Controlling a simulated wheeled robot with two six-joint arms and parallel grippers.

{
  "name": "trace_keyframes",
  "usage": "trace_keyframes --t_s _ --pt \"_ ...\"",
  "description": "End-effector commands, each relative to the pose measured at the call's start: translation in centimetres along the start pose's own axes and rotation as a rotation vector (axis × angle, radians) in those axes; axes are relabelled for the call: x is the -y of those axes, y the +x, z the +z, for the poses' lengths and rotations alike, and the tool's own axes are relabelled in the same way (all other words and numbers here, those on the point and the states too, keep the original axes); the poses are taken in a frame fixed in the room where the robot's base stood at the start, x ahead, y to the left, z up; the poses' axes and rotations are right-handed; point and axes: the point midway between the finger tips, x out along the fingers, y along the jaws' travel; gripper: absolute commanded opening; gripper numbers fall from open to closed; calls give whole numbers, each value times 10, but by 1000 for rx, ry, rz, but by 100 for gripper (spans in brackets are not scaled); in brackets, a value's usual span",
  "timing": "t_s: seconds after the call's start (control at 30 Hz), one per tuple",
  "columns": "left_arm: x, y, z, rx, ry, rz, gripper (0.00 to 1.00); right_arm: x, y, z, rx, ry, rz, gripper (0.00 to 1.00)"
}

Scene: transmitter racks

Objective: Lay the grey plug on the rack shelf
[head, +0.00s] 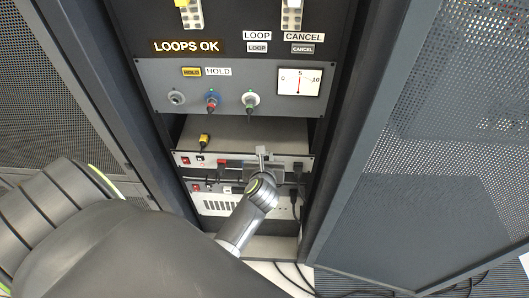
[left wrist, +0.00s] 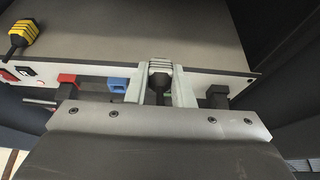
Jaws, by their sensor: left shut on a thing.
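The grey plug (left wrist: 160,66) is ridged, with a black cable end, and sits between the two fingers of my left gripper (left wrist: 163,84) in the left wrist view. In the head view the grey plug (head: 262,150) shows small at the tip of my left gripper (head: 263,160), in front of the panel below the shelf opening. The rack shelf (head: 240,137) is a bare grey surface behind it; it also fills the upper left wrist view (left wrist: 130,30). The plug overlaps the shelf's front edge in the picture; I cannot tell whether they touch. My right gripper is out of view.
A yellow-and-black plug (head: 204,140) lies at the left on the shelf. The panel below holds a red plug (left wrist: 67,80), a blue plug (left wrist: 118,86) and a black plug (left wrist: 217,95) near my fingers. A mesh door (head: 420,150) stands at the right. The shelf's middle is clear.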

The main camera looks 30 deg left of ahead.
Motion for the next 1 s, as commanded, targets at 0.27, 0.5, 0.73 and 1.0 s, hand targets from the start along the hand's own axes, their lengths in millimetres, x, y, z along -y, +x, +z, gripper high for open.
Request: trace_keyframes --t_s 0.27,0.5,0.73,1.0 --pt "0 28 10 3 2 1 0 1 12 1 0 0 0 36" --pt "0 50 18 2 3 0 0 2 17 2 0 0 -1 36" --pt "0 69 23 1 2 1 0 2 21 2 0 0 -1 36" --pt "0 80 27 0 1 1 0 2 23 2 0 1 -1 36"
